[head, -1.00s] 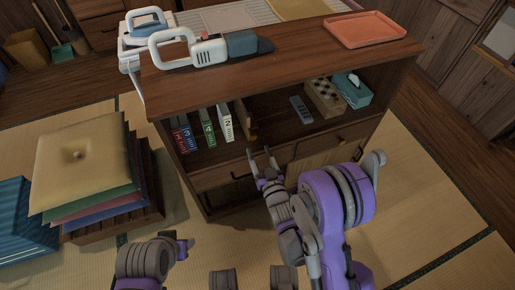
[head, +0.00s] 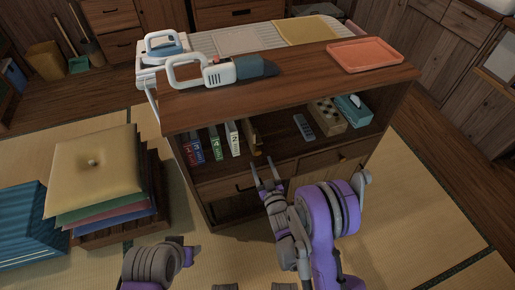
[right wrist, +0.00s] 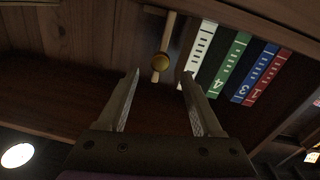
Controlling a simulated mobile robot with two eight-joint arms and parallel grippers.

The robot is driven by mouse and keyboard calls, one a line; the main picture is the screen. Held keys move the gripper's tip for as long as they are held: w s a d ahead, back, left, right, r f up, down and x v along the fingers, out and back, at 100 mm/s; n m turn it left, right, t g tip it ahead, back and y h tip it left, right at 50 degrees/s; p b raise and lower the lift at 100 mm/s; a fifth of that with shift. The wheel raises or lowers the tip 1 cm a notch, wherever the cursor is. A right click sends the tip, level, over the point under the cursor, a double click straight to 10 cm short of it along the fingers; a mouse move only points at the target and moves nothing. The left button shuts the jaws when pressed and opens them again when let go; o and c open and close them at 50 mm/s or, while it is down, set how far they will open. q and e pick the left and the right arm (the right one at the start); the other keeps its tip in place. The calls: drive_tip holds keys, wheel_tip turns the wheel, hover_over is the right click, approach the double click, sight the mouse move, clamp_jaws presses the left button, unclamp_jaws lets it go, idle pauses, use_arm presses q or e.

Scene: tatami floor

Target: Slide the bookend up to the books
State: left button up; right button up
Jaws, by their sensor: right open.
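The bookend (head: 249,136) is a thin, light wooden upright with a round brass knob in the right wrist view (right wrist: 160,63). It stands on the open shelf, right of the books, with a narrow gap between it and the white book (head: 233,138). Green (head: 214,140), blue (head: 197,150) and red (head: 187,153) books stand left of the white one. My right gripper (head: 264,164) is open and empty in front of the shelf, below the bookend in the head view. In the right wrist view the knob appears between its fingertips (right wrist: 159,73); contact is not visible.
The shelf (head: 283,143) also holds a dark remote (head: 304,127), a checkered box (head: 327,113) and a teal tissue box (head: 354,109) at right. The cabinet top (head: 306,78) overhangs it, carrying a handheld vacuum (head: 236,73) and an orange tray (head: 364,55). Cushions (head: 95,178) are stacked at left.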

sight(258, 154)
drive_tip(key=x, duration=0.7)
drive_tip(key=shift+f, duration=0.15)
clamp_jaws()
idle(1.2)
